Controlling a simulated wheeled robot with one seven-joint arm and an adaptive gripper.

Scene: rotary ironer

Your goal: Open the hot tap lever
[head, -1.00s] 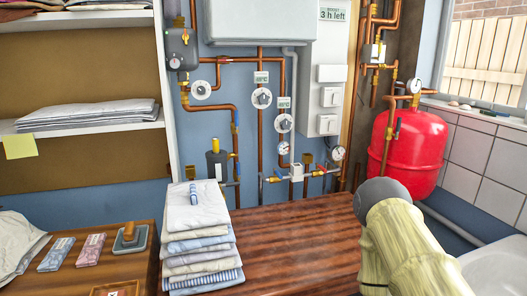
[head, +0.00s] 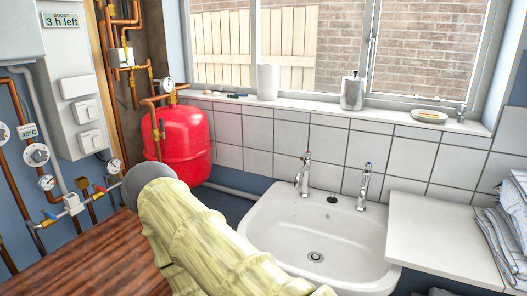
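Two chrome taps stand at the back of the white basin (head: 270,225). The left tap (head: 303,175) has a small lever on top, and the right tap (head: 364,188) has a similar one. My gripper is not in view. Only my arm in its pale yellow cover shows, crossing in front of the basin's left side and hiding part of it.
A red tank (head: 180,145) stands left of the basin by copper pipes. A wooden worktop (head: 100,265) lies at lower left. A white counter (head: 435,240) with folded cloth (head: 505,235) is at right. The windowsill (head: 310,113) holds a metal dispenser (head: 353,92) and a soap dish (head: 429,117).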

